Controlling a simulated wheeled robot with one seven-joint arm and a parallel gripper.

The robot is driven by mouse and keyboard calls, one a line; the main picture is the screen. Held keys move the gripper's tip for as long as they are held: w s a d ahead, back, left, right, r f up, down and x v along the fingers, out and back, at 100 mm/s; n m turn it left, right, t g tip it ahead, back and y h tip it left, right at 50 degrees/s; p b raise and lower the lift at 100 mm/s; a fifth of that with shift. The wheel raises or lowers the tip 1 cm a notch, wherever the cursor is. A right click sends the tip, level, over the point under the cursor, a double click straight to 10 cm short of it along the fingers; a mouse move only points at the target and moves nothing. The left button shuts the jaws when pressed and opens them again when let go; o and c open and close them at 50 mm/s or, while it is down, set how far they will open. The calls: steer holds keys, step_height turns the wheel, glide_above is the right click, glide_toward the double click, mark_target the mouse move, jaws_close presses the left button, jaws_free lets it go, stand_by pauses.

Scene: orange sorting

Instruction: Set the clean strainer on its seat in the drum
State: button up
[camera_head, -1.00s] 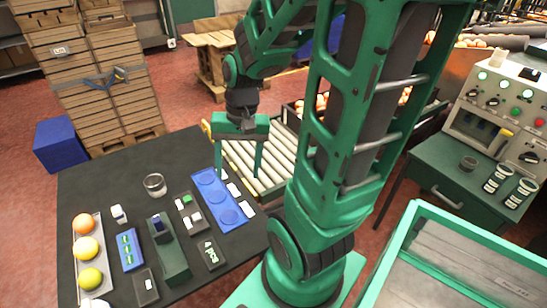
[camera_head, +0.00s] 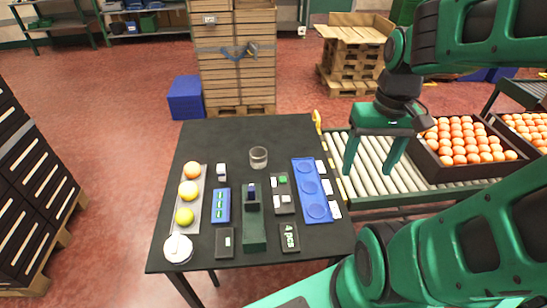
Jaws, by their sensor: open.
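My gripper (camera_head: 367,171) is open and empty, pointing down over the roller conveyor just right of the black table. I can make out no strainer and no drum in the head view. A small clear round cup (camera_head: 258,158) stands on the table; I cannot tell whether it has a mesh. A white round dish (camera_head: 178,249) sits at the table's front left corner.
The black table (camera_head: 270,135) holds a tray with three fruits (camera_head: 189,192), a blue plate with round marks (camera_head: 313,190) and small blocks. The roller conveyor (camera_head: 370,160) carries a crate of oranges (camera_head: 440,172). Dark crates (camera_head: 25,190) stand left.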

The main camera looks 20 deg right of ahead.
steer(key=w+a+f+n+t, duration=0.1)
steer(key=w+n, duration=0.2)
steer(key=w, duration=0.3)
steer(key=w+a+f+n+y, duration=0.1)
steer(key=w+n, duration=0.1)
steer(key=w, duration=0.3)
steer(key=w+a+f+n+t, duration=0.1)
steer(key=w+a+f+n, duration=0.15)
steer(key=w, duration=0.35)
steer(key=n+y, duration=0.2)
steer(key=n, duration=0.5)
glide_toward(259, 154)
steer(key=s+r, duration=0.2)
steer(key=s, duration=0.1)
steer(key=shift+t, duration=0.3)
steer(key=shift+a+x, duration=0.2)
steer(key=shift+x, duration=1.5)
steer(key=shift+a+x, duration=0.15)
steer(key=shift+x, duration=1.55)
steer(key=shift+a+x, duration=0.2)
steer(key=shift+x, duration=1.5)
steer(key=shift+r, duration=0.2)
steer(key=c, duration=1.2)
